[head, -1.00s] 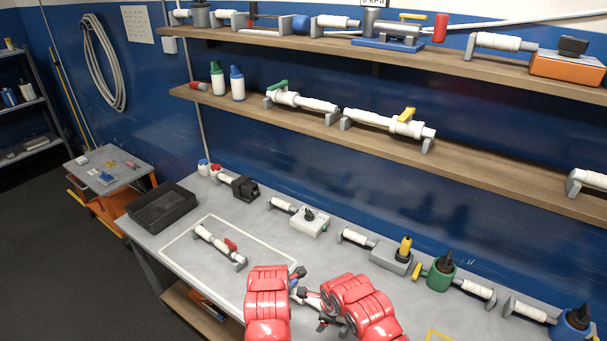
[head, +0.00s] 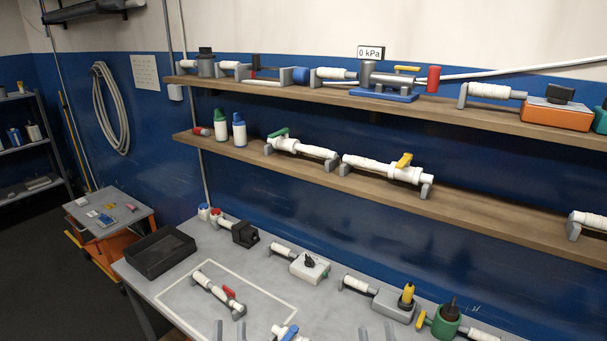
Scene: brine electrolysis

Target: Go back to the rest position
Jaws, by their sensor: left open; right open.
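My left gripper (head: 230,329) shows only as two grey fingertips at the bottom edge, apart with nothing between them. My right gripper (head: 376,333) shows the same way further right, open and empty. The rest of both arms is out of view. A white pipe piece with a red handle (head: 218,292) lies inside the white outlined rectangle (head: 170,292) on the grey workbench (head: 262,281). A blue and white part (head: 285,332) is cut off by the bottom edge between my grippers.
A black tray (head: 160,252) sits at the bench's left end. Several fittings line the bench's back, including a white box (head: 309,267) and a green fitting (head: 447,318). Two wooden shelves (head: 235,155) above hold pipes and valves. An orange cart (head: 110,222) stands left of the bench.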

